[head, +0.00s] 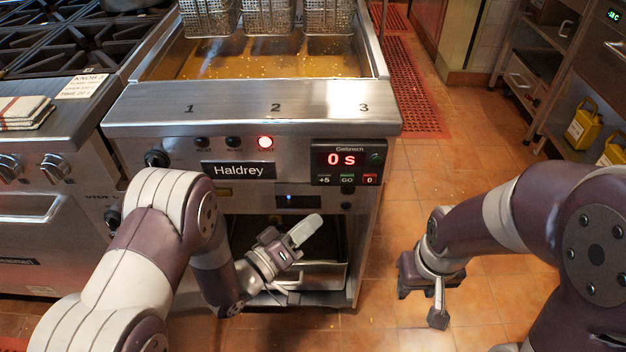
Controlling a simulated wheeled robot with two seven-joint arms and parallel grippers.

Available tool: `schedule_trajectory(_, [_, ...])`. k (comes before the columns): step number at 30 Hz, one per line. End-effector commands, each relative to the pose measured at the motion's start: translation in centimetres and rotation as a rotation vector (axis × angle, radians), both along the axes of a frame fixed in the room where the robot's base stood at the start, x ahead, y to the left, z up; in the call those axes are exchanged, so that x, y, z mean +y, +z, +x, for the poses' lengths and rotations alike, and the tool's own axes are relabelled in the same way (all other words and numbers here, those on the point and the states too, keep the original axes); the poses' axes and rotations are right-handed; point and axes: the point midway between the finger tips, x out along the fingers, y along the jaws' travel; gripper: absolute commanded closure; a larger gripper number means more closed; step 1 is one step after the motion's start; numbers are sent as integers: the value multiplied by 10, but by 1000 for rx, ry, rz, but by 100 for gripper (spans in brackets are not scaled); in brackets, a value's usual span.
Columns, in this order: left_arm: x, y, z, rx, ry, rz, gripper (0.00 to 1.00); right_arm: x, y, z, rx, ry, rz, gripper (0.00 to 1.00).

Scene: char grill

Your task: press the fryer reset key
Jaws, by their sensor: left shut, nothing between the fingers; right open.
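The fryer (250,125) stands in the middle of the head view. Its front carries a black timer panel (347,147) with a red display reading 0 s. Under the display is a row of small keys: +5, GO and a red key marked 0 (370,180). A round red-lit button (265,142) sits further left on the front. I cannot read a key labelled reset. My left gripper (308,226) is shut and empty, in front of the fryer, lower than the timer panel and apart from it in the picture. My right gripper (424,300) is open and empty, low over the floor at right.
Wire baskets (250,15) stand at the back of the fryer's oil vat. A stove (50,150) with folded cloths (25,112) is at left. A shelf with yellow jugs (584,124) is at right. The tiled floor (465,190) between is open, with a red mat behind.

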Motion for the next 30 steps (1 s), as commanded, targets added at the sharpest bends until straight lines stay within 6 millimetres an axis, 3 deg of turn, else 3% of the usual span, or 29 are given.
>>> schedule_trajectory(15, [0, -1, 68, -1, 2, 1, 100, 0, -19, 0, 0, 0, 0, 57])
schedule_trajectory(30, [0, 0, 79, 0, 2, 1, 100, 0, -20, 0, 0, 0, 0, 57])
